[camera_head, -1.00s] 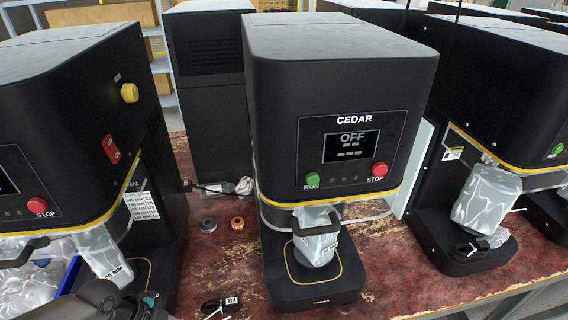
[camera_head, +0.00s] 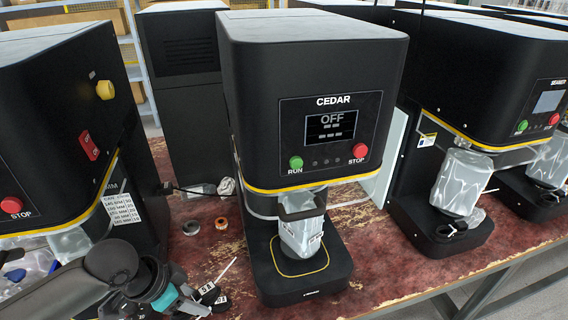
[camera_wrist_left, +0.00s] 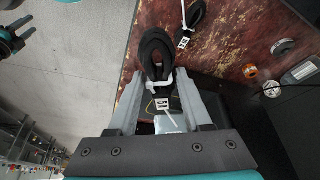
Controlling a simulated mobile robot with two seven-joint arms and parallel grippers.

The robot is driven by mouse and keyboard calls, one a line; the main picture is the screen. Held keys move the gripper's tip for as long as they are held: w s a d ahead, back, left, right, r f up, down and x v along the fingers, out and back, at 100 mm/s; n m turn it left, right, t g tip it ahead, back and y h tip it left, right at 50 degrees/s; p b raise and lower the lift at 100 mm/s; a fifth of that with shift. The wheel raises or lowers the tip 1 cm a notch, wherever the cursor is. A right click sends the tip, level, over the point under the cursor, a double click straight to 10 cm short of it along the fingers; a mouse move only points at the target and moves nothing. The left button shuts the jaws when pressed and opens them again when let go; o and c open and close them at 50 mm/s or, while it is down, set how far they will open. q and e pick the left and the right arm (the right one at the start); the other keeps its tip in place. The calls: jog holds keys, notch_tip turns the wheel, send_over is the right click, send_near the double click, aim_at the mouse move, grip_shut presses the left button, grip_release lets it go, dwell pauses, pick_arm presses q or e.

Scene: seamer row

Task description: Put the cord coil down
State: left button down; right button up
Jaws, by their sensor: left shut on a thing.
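The cord coil (camera_wrist_left: 157,58) is a black loop with a white band and a white tag, held between the fingers of my left gripper (camera_wrist_left: 158,98) in the left wrist view. In the head view my left gripper (camera_head: 190,307) is low at the left, near the table's front edge, and the held coil is mostly hidden. A second black coil (camera_wrist_left: 193,17) with a white tag lies on the red worn table (camera_wrist_left: 225,35). It also shows in the head view (camera_head: 207,289), close to my left gripper.
The CEDAR machine (camera_head: 318,85) stands right of my gripper, with a wrapped clear vessel (camera_head: 300,236) over its base. A silver ring (camera_head: 190,227) and a copper ring (camera_head: 233,223) lie behind. Another black machine (camera_head: 60,110) is at the left. Bare table shows around the second coil.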

pick_arm(q)
jog(key=w+d+r+n, duration=0.1)
jog(key=r, duration=0.1)
jog(key=w+r+n+y+b, duration=0.1)
jog(key=r, duration=0.2)
jog(key=w+d+r+n+t, duration=0.1)
jog(key=r+n, duration=0.1)
jog(key=shift+w+d+r+b, duration=0.25)
jog(key=shift+d+r+b, duration=0.05)
jog(key=shift+r+b, duration=0.1)
notch_tip(320, 180, up, 8)
jog(key=w+n+y+b, duration=0.1)
jog(key=n+y, duration=0.1)
jog(key=n, duration=0.3)
jog(key=shift+d+n, duration=0.15)
jog(key=shift+n, duration=0.15)
pick_arm(e)
jog(key=f, duration=0.3)
jog(key=shift+s+a+f, duration=0.15)
jog(key=shift+a+f, duration=0.15)
jog(key=shift+f, duration=0.05)
pick_arm(q)
jog(key=shift+w, duration=0.15)
jog(key=shift+f, duration=0.1)
pick_arm(e)
jog(key=shift+d, duration=0.15)
